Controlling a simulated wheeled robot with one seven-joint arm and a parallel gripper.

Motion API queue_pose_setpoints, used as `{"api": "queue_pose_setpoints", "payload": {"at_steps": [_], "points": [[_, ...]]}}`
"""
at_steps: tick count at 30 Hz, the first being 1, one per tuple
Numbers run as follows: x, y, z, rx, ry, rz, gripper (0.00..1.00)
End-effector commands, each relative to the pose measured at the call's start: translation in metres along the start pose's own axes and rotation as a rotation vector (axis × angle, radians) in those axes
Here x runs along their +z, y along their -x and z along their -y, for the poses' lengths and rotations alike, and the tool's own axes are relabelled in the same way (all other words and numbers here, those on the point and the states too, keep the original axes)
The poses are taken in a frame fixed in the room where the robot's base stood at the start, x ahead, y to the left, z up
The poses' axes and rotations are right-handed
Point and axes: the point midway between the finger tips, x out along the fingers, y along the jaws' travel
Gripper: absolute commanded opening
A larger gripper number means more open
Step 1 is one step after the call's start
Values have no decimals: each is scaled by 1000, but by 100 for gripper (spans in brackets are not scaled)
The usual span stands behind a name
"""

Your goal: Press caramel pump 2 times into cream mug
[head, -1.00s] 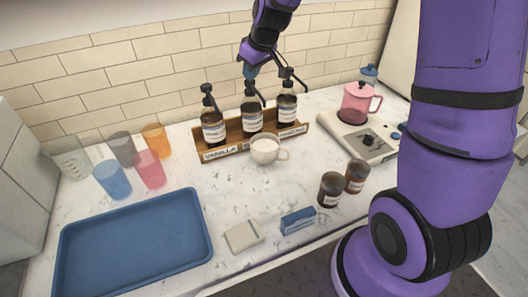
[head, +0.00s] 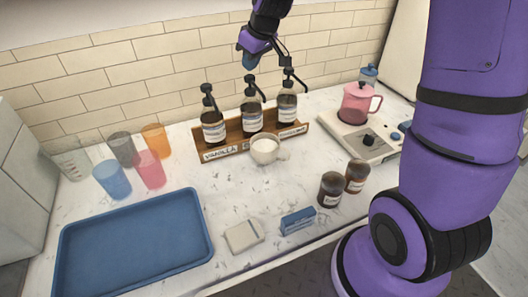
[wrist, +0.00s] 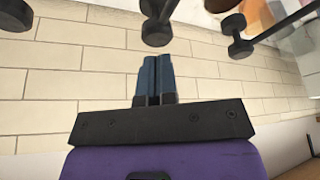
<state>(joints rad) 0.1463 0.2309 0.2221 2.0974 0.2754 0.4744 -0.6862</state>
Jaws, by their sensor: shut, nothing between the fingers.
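Three dark pump bottles stand in a wooden rack. The middle bottle (head: 252,118) has its black pump head (head: 251,79) up; the rack label in front of it is mostly hidden by the mug. The left bottle (head: 212,127) stands behind a label reading VANILLA. The cream mug (head: 264,151) stands upright on the counter just in front of the middle bottle. My gripper (head: 249,62) is shut and empty, a little above the middle pump head. In the wrist view its blue fingers (wrist: 155,80) are together, with a black pump head (wrist: 155,32) beyond their tips.
The right pump bottle (head: 287,107) is close beside the middle one. A pink pitcher (head: 356,103) stands on a scale-like base at right. Two brown jars (head: 331,190), several coloured cups (head: 150,169) and a blue tray (head: 135,243) share the counter. A tiled wall is behind.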

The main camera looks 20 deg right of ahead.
Motion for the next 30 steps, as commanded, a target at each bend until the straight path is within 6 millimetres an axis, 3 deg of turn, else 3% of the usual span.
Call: {"api": "queue_pose_setpoints", "payload": {"at_steps": [14,30], "points": [[-2,3,0,1,0,-1,0],[-20,45,0,2,1,-3,0]]}}
